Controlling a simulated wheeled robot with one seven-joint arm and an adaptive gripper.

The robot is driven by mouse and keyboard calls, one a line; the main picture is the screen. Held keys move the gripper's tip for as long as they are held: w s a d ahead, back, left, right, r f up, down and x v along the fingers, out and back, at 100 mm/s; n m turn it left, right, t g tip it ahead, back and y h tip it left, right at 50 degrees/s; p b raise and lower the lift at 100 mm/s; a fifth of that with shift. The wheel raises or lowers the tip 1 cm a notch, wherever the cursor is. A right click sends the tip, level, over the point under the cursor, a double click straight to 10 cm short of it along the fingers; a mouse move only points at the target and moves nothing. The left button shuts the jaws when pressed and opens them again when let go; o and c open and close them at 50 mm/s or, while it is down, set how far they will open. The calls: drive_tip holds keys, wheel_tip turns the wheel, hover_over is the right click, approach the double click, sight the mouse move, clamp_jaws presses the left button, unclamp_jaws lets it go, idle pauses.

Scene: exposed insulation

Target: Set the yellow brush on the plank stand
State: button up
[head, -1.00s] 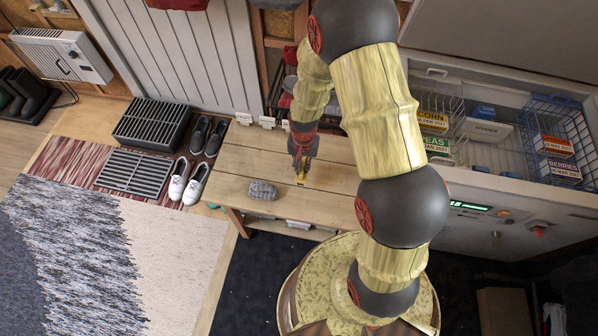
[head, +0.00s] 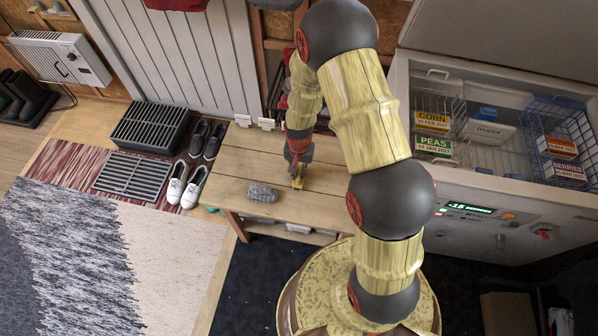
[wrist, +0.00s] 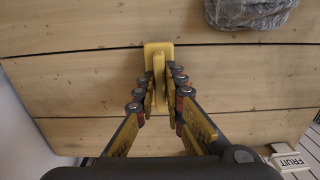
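The yellow brush (wrist: 158,55) shows in the wrist view with its block toward the planks and its handle toward me. It also shows in the head view (head: 299,183), small, below my gripper. My gripper (wrist: 163,84) has its fingers close on either side of the handle. I cannot tell whether they press on it. The plank stand (head: 322,200) is a low bench of pale boards, and its boards fill much of the wrist view (wrist: 80,85). The brush is over these boards, at or very near their surface; any small gap is not clear.
A grey ribbed lump (head: 262,193) lies on the stand left of the brush, also in the wrist view (wrist: 250,12). Shoes (head: 187,185) stand left. An open freezer (head: 480,185) is right.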

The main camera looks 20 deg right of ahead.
drive_tip(key=o, duration=0.4)
wheel_tip(320, 180, up, 12)
drive_tip(key=p, duration=0.4)
wheel_tip(320, 180, up, 10)
drive_tip(key=n+t, duration=0.1)
hover_over(299, 173)
drive_tip(key=s+a+r+n+t, duration=0.15)
drive_tip(key=s+r, duration=0.25)
drive_tip(key=r, duration=0.9)
drive_tip(key=s+r+n+t, duration=0.1)
drive_tip(key=s+r, duration=0.3)
drive_tip(key=s, duration=0.1)
drive_tip(key=s+r+n+t, duration=0.1)
drive_tip(key=s+r+n, duration=0.1)
drive_tip(key=s+r, duration=0.2)
drive_tip(key=s+r+n+t, duration=0.1)
drive_tip(key=s+r, duration=0.4)
drive_tip(key=s, duration=0.1)
drive_tip(key=shift+s+a, duration=0.15)
drive_tip(key=shift+a, duration=0.1)
